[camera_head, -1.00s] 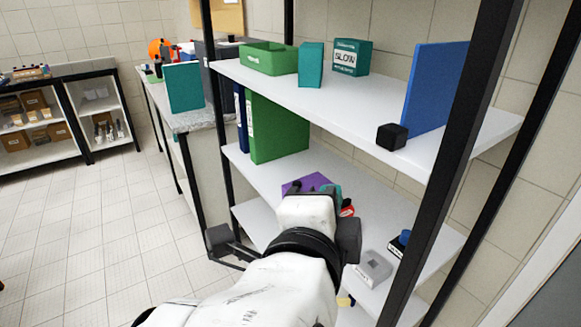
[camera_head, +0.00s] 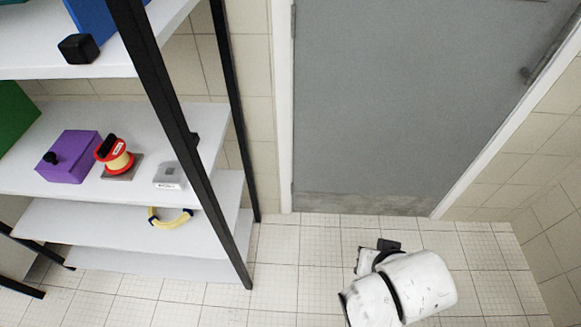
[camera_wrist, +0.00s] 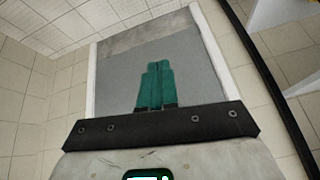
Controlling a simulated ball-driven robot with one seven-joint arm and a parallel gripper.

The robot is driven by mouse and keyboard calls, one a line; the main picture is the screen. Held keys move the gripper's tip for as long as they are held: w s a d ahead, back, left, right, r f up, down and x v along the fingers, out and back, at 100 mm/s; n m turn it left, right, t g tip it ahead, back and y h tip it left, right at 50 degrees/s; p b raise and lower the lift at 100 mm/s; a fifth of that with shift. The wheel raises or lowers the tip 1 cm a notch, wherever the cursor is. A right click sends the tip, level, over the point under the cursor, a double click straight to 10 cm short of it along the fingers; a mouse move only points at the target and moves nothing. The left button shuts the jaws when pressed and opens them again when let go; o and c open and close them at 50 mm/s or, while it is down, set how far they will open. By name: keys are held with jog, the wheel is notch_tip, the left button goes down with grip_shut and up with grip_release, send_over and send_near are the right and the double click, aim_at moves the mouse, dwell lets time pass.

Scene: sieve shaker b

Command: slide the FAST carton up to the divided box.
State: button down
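Neither the FAST carton nor the divided box shows in the current views. My gripper (camera_wrist: 156,64) shows in the wrist view as two teal fingers on a dark bar. The fingers lie close together with nothing visible between them. They point toward a grey door and stand clear of any object. In the head view my white arm is low at the right, over the floor, and its fingers cannot be made out.
A white shelf unit stands left in the head view. A black cube (camera_head: 78,48) sits on its upper shelf. Below are a purple box (camera_head: 68,157), a red-yellow spool (camera_head: 115,156) and a grey block (camera_head: 169,176). A yellow ring (camera_head: 169,217) lies lower. Floor before the door (camera_head: 400,110) is open.

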jog(key=s+d+f+n+g, duration=0.1)
jog(key=s+d+f+g, duration=0.1)
jog(key=s+d, duration=0.3)
jog(key=s+d+f+n+g, duration=0.1)
jog(key=s+d+f, duration=0.4)
jog(key=s, duration=0.7)
jog(key=shift+g, duration=0.8)
jog(key=c, duration=1.9)
grip_release()
jog(key=shift+d, duration=0.1)
